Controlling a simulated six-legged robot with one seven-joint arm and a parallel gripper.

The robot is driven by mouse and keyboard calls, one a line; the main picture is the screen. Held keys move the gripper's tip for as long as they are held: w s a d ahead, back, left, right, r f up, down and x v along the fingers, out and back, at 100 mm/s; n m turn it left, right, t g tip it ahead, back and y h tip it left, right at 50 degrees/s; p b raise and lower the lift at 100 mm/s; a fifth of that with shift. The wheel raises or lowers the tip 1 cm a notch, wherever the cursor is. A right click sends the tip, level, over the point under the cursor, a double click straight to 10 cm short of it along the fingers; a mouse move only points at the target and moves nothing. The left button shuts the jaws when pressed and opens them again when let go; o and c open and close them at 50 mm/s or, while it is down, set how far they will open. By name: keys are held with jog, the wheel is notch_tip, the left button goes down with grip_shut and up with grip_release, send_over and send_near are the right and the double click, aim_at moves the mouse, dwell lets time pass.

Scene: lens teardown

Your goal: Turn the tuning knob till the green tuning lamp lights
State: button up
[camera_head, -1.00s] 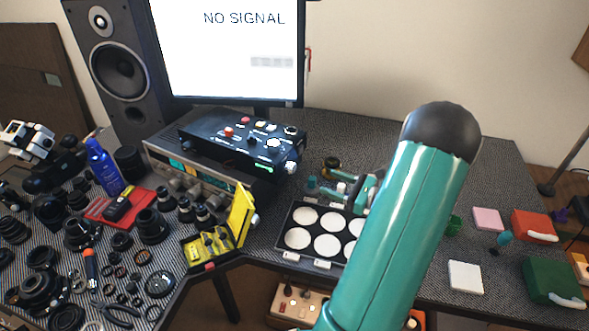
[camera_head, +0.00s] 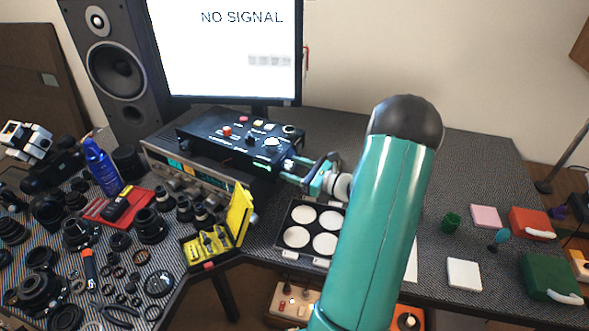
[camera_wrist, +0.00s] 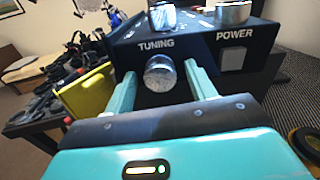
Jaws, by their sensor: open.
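The silver tuning knob (camera_wrist: 160,73) sits under the "TUNING" label on the front of the black box (camera_wrist: 190,42). The box also shows in the head view (camera_head: 215,136), on top of a grey receiver. My gripper (camera_wrist: 160,70) is open, with one teal finger on each side of the knob. I cannot tell whether the fingers touch it. In the head view my gripper (camera_head: 291,169) is at the box's right front end. A small green light (camera_head: 262,163) glows on the box front; I cannot tell whether it is the tuning lamp.
The monitor (camera_head: 225,50) reads "NO SIGNAL". A grey square (camera_wrist: 232,60) sits under the "POWER" label, right of the knob. An open yellow case (camera_head: 240,215) and a tray of white discs (camera_head: 284,238) lie in front. Lens parts crowd the left side.

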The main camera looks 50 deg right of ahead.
jog(key=c, duration=1)
jog(key=shift+n, duration=2.8)
jog(key=o, duration=1)
